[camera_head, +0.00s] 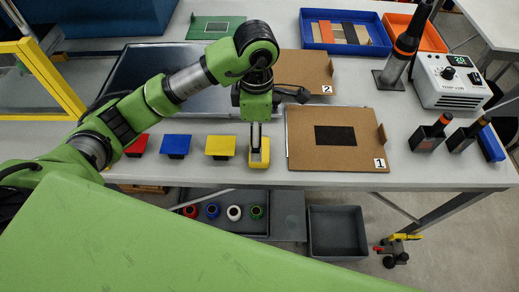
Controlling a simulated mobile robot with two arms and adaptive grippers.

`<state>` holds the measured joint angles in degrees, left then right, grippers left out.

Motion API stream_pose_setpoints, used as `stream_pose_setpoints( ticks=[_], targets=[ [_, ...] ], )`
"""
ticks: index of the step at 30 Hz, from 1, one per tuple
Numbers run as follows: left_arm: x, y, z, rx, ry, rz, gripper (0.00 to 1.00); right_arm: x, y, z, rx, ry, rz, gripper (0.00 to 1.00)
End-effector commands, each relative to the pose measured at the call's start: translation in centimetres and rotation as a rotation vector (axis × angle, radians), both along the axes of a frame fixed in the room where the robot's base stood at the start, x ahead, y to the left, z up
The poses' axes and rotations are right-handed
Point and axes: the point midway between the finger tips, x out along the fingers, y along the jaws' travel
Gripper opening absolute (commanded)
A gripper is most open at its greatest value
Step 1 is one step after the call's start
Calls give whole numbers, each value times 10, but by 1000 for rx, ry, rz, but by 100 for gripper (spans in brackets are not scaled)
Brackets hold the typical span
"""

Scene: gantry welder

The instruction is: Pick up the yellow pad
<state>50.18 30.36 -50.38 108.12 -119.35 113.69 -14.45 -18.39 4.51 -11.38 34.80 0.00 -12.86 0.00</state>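My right gripper is not in view.
A brown board (305,150) marked 1 lies right of my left gripper, with board 2 (312,72) behind it. A metal basin (130,85) lies beneath my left arm. A welding station (450,80) stands at right. Grey bins (338,230) sit below the table.

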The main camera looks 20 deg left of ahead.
Motion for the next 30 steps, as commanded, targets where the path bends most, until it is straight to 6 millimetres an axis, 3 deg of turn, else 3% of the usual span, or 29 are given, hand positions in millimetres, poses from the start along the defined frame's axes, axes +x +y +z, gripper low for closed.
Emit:
stream_pose_setpoints(
  ticks=[10,18,26,30],
  targets=[
    [-2,-3,-28,0,4,-1,78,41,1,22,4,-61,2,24],
    [-1,-6,-64,-1,-1,-1,78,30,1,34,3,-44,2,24],
    [-1,-6,-67,0,-2,-1,78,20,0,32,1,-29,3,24],
    [-1,-6,-67,0,-2,-1,44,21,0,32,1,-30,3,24]
  ],
)
